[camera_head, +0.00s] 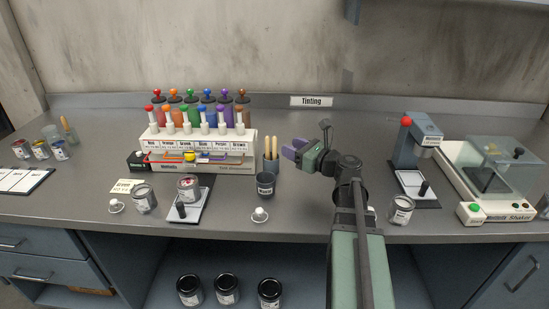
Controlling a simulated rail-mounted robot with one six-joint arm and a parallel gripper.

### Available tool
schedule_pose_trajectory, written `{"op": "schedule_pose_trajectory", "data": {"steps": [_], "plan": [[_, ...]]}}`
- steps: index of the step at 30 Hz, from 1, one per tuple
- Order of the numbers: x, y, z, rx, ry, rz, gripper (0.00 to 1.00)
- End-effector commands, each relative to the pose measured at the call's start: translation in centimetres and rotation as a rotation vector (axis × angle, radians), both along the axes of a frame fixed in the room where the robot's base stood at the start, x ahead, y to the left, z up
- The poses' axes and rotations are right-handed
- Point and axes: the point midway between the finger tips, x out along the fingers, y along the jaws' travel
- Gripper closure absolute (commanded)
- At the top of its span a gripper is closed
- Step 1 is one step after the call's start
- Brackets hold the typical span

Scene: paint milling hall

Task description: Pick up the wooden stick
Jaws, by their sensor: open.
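Wooden sticks (270,147) stand upright, close together, in a small grey holder (271,165) at the right end of the tinting rack. Their lower ends are hidden inside the holder. I cannot tell the exact gap between the fingertips and the sticks.
The tinting rack (200,150) with coloured bottles stands left of the holder. A dark cup (265,186) and a white-knobbed piece (260,215) are in front. A pressing device (408,150) and a shaker (500,212) stand right. Open counter lies around my arm.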

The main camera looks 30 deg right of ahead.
Motion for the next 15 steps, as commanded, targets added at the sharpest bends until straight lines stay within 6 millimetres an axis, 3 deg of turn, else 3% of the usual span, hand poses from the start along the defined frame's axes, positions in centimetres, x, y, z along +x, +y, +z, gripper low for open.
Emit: {"op": "schedule_pose_trajectory", "data": {"steps": [6,15], "plan": [[0.9,0.4,0.0,-0.001,0.000,0.000,0.54],[5.2,2.3,0.0,-0.002,0.000,0.000,0.54]]}}
